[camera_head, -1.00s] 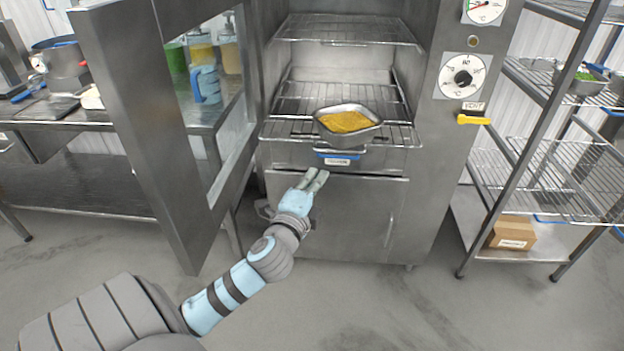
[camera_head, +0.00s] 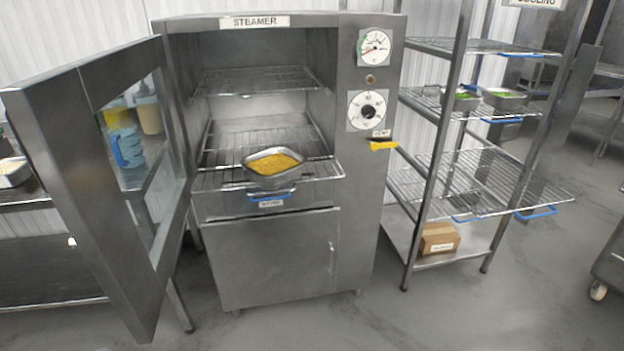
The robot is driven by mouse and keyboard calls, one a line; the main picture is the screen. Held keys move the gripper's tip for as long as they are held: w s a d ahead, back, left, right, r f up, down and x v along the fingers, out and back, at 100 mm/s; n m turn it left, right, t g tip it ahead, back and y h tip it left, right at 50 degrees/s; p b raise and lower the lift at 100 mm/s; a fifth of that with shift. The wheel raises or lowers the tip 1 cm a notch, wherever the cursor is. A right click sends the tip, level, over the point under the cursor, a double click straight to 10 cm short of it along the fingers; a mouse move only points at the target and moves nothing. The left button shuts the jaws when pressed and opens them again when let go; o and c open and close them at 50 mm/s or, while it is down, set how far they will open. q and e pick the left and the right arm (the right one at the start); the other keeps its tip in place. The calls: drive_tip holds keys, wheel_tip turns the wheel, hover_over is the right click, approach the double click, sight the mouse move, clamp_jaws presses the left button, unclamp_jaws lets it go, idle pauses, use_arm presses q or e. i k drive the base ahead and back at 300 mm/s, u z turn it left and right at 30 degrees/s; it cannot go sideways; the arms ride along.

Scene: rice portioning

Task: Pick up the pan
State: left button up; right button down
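The pan (camera_head: 274,180) is a shallow metal container filled with yellow-orange rice. It sits level near the front edge of the pulled-out lower wire rack (camera_head: 321,171) of the steamer (camera_head: 277,246). A blue-gripped handle (camera_head: 270,197) with a white label below it shows at the front, just under the pan. The steamer door (camera_head: 120,180) stands wide open to the left. Neither of my grippers is in view, and nothing touches the pan from outside.
A wire cooling rack (camera_head: 452,150) stands to the right of the steamer, holding small metal pans of green food (camera_head: 463,100) and a cardboard box (camera_head: 439,238) at the bottom. A yellow vent lever (camera_head: 383,145) juts from the steamer front. The floor (camera_head: 330,325) in front is clear.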

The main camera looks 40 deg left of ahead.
sight(272, 169)
drive_tip(key=z, duration=2.5)
drive_tip(key=i, duration=0.1)
drive_tip(key=u, duration=1.9)
drive_tip(key=i, duration=1.3)
drive_tip(key=u, duration=1.05)
drive_tip(key=i, duration=0.75)
drive_tip(key=u, duration=0.9)
